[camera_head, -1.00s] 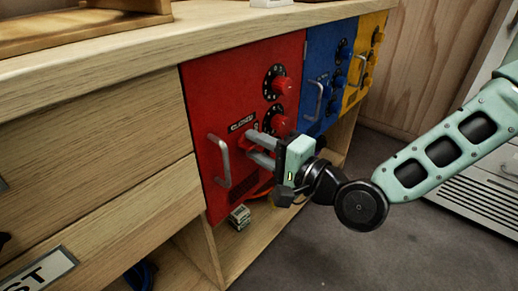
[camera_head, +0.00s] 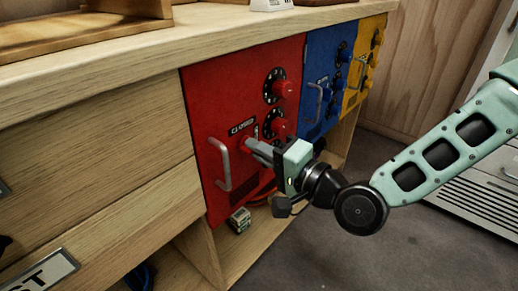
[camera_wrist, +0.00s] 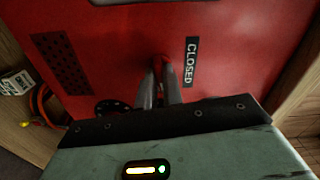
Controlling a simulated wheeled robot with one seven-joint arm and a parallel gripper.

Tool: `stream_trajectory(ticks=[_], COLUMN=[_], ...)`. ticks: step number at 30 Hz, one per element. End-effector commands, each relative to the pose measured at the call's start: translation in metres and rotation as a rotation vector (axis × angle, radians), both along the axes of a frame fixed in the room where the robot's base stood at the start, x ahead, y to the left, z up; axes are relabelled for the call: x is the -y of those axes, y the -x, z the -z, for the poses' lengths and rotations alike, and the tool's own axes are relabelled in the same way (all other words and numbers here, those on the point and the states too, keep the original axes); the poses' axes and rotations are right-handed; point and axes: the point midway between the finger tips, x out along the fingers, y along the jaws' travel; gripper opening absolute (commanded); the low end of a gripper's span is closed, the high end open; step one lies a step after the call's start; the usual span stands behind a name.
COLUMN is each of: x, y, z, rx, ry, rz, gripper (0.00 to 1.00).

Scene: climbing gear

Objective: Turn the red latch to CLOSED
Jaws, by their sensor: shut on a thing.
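The red latch shows in the wrist view (camera_wrist: 159,62) as a small red piece between my fingertips, mostly hidden by them. It sits on the red cabinet door (camera_head: 215,95), beside a black "CLOSED" label (camera_wrist: 191,62); the label also shows in the head view (camera_head: 242,127), just above and left of the fingertips. My gripper (camera_head: 250,145) reaches the door from the right, its two grey fingers shut on the latch. In the wrist view the fingers (camera_wrist: 160,75) come close together at the latch. The latch's exact angle is hard to tell.
A grey handle (camera_head: 220,165) stands out left of my gripper. Red knobs (camera_head: 282,89) sit above it. Blue (camera_head: 325,75) and yellow (camera_head: 368,55) doors with handles are to the right. A small box (camera_head: 239,220) and an orange cable (camera_head: 262,198) lie on the shelf below.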

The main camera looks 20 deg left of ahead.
Motion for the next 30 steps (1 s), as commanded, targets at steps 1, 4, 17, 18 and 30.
stream_trajectory(ticks=[1,4,17,18,30], x=[-0.0001,-0.0003,0.0,0.0,-0.0002], y=[0.0005,0.0007,0.0006,0.0006,0.0008], z=[0.0,-0.0002,0.001,0.0012,0.0025], rx=[0.037,0.122,0.502,0.537,0.886], ry=[0.016,0.051,0.208,0.222,0.366], rz=[-0.001,-0.001,-0.001,-0.001,-0.001], gripper=[0.0,0.0,0.0,0.0,0.0])
